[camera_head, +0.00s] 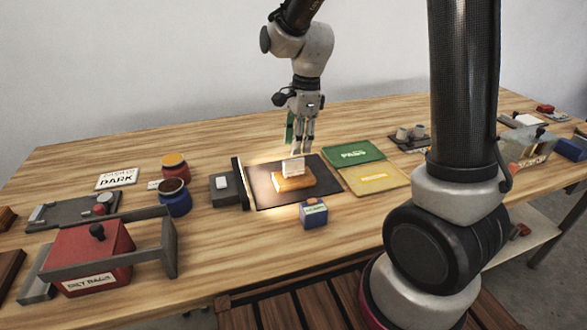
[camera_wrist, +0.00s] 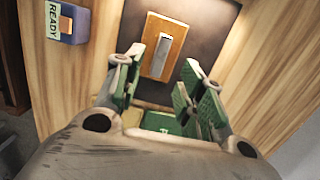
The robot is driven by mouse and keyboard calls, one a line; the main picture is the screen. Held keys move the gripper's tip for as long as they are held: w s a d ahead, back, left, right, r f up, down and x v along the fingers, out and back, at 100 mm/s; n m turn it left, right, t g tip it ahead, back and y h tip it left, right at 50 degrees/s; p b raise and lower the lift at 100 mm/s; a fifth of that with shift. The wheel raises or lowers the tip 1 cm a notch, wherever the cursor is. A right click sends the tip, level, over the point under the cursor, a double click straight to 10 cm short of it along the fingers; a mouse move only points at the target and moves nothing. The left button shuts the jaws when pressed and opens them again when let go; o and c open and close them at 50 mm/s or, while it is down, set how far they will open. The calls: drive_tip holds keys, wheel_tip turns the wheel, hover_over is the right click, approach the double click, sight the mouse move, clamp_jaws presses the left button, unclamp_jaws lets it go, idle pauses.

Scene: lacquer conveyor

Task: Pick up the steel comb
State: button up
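A pale grey upright piece (camera_head: 293,166), which looks like the steel comb, stands on an orange-brown wooden block (camera_head: 291,183). In the wrist view it is a narrow grey bar (camera_wrist: 160,55) lying along the block (camera_wrist: 174,36). Its teeth cannot be made out. The block rests on a dark square mat (camera_head: 264,195). My gripper (camera_head: 302,150) points down just behind the grey piece and above the table. In the wrist view my gripper's green-padded fingers (camera_wrist: 162,62) are apart, with nothing between them. The grey bar lies beyond the fingertips.
A blue box (camera_head: 314,214) labelled READY stands before the mat. A dark upright plate (camera_head: 240,184) edges the mat's left. Green (camera_head: 354,153) and yellow (camera_head: 374,178) pads lie right. Jars (camera_head: 174,198) and a red handled box (camera_head: 90,255) stand left.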

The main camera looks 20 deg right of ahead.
sight(294, 160)
drive_tip(key=f, duration=0.5)
drive_tip(key=a+f, duration=0.1)
drive_tip(key=f, duration=0.1)
drive_tip(key=shift+a+f, duration=0.1)
drive_tip(key=shift+f, duration=0.2)
clamp_jaws()
